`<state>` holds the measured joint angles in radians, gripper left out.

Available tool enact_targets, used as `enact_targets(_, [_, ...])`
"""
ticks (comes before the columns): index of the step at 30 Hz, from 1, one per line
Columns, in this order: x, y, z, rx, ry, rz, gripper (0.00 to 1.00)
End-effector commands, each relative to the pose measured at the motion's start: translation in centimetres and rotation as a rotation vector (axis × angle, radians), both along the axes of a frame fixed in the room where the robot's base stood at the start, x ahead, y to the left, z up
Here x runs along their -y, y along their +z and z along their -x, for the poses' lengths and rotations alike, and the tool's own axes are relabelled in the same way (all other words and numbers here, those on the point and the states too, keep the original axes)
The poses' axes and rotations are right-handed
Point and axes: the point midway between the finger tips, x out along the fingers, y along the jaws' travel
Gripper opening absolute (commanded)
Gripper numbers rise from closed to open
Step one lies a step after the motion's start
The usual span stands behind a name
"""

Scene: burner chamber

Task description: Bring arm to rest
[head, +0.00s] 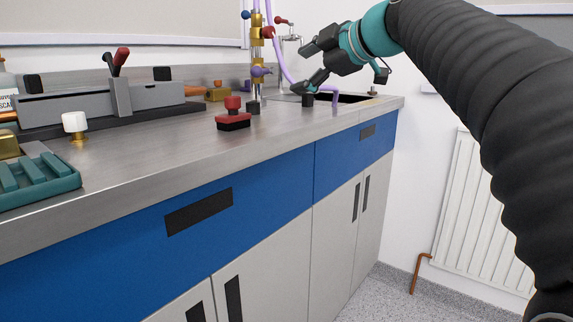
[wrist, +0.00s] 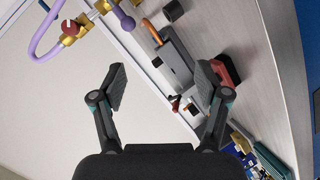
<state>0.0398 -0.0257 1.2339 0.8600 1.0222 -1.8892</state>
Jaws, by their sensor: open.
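My gripper (head: 306,68) is held above the far end of the steel worktop (head: 120,165), near the sink, at the end of my raised arm. Its two fingers stand apart and nothing is between them. In the wrist view my gripper (wrist: 160,88) is also open and empty, with the worktop behind it. In the head view my arm reaches in from the right.
A brass valve stand (head: 256,50) with a purple hose (head: 276,40) stands close left of my gripper. A red and black block (head: 233,121), a white knob (head: 75,124), a grey unit (head: 65,104) and a teal rack (head: 40,182) are on the worktop. A radiator (head: 470,210) is at right.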

Motion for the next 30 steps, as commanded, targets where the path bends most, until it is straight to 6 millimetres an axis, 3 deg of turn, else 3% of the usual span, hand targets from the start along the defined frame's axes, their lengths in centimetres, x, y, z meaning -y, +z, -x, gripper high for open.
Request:
enact_targets(8, [3.1, -8.6, 7.7, -0.449, -0.342, -0.167, 0.75])
enact_targets(15, [6.4, -17.5, 15.7, -0.739, -0.700, -0.308, 0.75])
enact_targets(24, [10.7, -28.5, 25.7, -0.932, -1.152, -0.475, 0.75])
enact_targets(30, [12.1, -32.5, 29.1, -0.962, -1.310, -0.539, 0.75])
